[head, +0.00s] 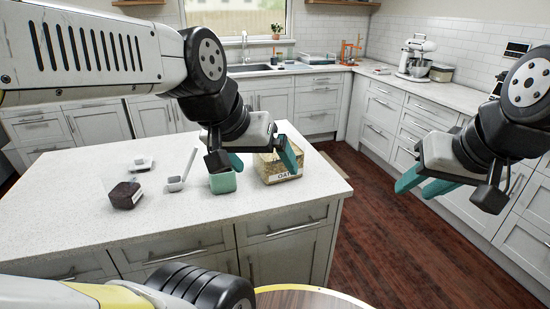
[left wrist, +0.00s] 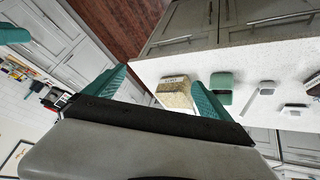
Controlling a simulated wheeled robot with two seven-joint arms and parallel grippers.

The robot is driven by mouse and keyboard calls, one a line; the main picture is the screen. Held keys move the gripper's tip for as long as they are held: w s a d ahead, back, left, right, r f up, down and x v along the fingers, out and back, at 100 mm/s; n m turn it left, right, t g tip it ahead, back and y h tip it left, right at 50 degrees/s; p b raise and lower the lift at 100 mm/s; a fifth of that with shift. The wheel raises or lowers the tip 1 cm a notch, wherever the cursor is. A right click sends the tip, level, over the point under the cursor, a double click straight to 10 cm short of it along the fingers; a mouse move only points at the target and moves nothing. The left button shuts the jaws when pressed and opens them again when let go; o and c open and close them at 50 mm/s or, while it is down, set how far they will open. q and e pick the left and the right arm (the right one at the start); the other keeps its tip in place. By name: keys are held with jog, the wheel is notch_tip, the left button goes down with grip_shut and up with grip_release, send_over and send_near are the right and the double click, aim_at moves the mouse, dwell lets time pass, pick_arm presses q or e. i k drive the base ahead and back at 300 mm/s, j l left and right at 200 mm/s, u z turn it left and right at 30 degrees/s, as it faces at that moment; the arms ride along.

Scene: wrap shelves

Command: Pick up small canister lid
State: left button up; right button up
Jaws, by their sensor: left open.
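A small white, flat lid-like piece with a grey raised part (head: 140,163) lies on the island counter, behind the dark-filled canister. It also shows at the right in the left wrist view (left wrist: 295,109). A clear canister with dark contents (head: 124,195) stands in front of it. My left gripper (head: 263,157) is open and empty, well to the right of the lid, with its teal fingers near the oats container (head: 280,168) in the picture. Its exact height above the counter is unclear. My right gripper (head: 412,186) is open and empty, over the floor beyond the island.
A green block-like container (head: 222,183) stands left of the oats, and a white scoop-like item (head: 177,183) lies between it and the lid. The island counter (head: 200,217) has free room in front. A stand mixer (head: 416,56) is on the far counter.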

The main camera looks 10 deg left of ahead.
aim_at(147, 167)
jog(key=u, duration=1.85)
